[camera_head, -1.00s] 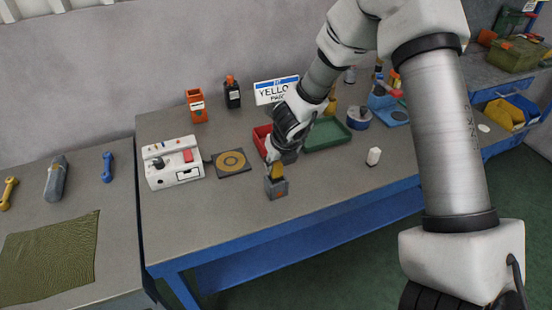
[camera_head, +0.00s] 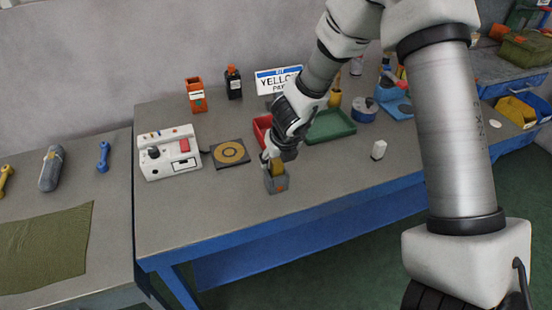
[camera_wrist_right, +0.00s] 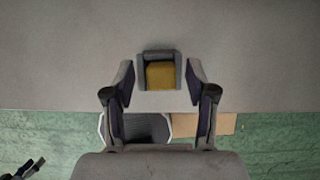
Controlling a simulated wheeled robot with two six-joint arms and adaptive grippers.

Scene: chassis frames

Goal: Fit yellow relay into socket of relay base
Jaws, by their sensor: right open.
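The yellow relay (camera_head: 277,167) stands upright in the socket of the grey relay base (camera_head: 276,185) near the front of the bench. In the right wrist view, the relay (camera_wrist_right: 160,76) sits between the walls of the base (camera_wrist_right: 157,54); how deep it sits I cannot tell. My right gripper (camera_head: 276,159) is just above and around the relay. In the wrist view its fingers (camera_wrist_right: 160,86) are spread, one on each side of the relay and base, with gaps visible. My left gripper is not in view.
A white control box (camera_head: 171,153) and a black pad with a yellow ring (camera_head: 230,153) are to the left. Red (camera_head: 262,128) and green (camera_head: 330,126) trays lie behind the arm. The bench front around the base is clear.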

